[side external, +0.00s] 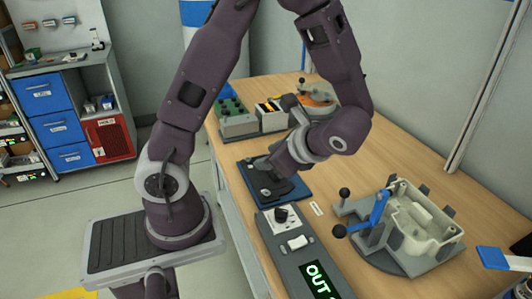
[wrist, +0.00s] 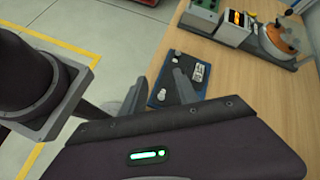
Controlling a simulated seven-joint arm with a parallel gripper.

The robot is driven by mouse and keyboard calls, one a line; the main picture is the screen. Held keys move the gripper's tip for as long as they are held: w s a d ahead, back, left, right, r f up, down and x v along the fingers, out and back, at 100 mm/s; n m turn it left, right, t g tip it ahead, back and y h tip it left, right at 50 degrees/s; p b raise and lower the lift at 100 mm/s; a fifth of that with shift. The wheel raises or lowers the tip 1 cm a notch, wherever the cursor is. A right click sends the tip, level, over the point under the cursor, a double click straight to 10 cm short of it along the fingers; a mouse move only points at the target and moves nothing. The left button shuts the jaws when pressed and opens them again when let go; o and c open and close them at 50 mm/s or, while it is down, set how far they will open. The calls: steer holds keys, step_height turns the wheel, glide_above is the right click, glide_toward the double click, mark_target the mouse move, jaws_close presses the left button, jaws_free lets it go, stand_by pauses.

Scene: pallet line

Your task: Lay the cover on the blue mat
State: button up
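The blue mat (side external: 298,194) lies on the wooden table near its left edge in the side view, and part of it shows in the wrist view (wrist: 208,80). A dark flat plate with pale fittings, which looks like the cover (side external: 275,191), lies on the mat. It also shows in the wrist view (wrist: 179,62), partly hidden by a finger. My gripper (side external: 262,174) is low over the mat. In the wrist view, the fingers (wrist: 160,92) are spread, with a gap between them. Whether they touch the plate cannot be told.
A pale open housing (side external: 424,222) sits in a fixture with a blue clamp lever (side external: 379,208) at right. A control box with a green display (side external: 318,281) stands in front of the mat. A green-topped box (side external: 234,118) and an orange round device (side external: 318,94) stand behind.

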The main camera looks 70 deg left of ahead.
steer(key=s+d+r+n+t+h, duration=0.6)
steer(key=d+r+n+t+h, duration=0.2)
steer(key=d+r+n+h, duration=0.1)
step_height(320, 180, up, 2)
steer(key=shift+s+d+r+n+h, duration=0.15)
steer(key=shift+s+d+n+h, duration=0.25)
steer(key=shift+d+n, duration=0.5)
